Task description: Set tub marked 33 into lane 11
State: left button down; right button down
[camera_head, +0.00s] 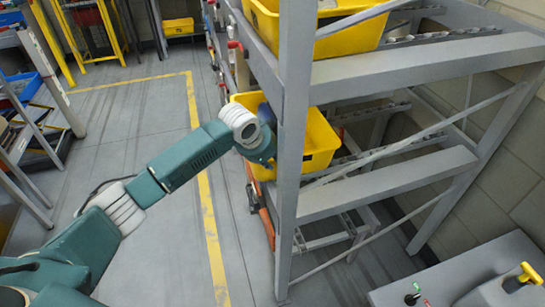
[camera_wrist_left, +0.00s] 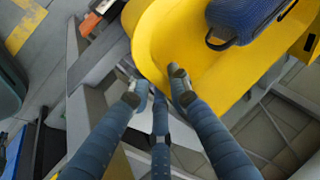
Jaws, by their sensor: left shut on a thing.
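A yellow tub (camera_head: 320,140) is at the middle level of the grey rack, partly behind the rack's front post (camera_head: 290,130). In the left wrist view the yellow tub (camera_wrist_left: 160,45) fills the top, with a dark blue rounded object (camera_wrist_left: 245,20) in it. My left gripper (camera_wrist_left: 158,88) is shut on the tub's near wall, its fingers at the edge. In the head view my left wrist reaches the tub's left side, and the fingers are hidden there. I can read no number on the tub and no lane marking. My right gripper is out of view.
Another yellow tub (camera_head: 345,38) sits on the level above. Grey rack beams (camera_head: 400,180) and diagonal braces lie close to the right of the tub. A box with controls (camera_head: 480,285) is at the lower right. The floor (camera_head: 140,110) to the left is open.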

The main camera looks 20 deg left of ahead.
pick_arm(q)
jog(key=c, duration=1.8)
grip_release()
jog(key=shift+s+f, duration=0.15)
jog(key=shift+f, duration=0.05)
jog(key=shift+o, duration=0.8)
jog(key=shift+r, duration=0.1)
jog(key=b+v, duration=0.1)
jog(key=v, duration=1.1)
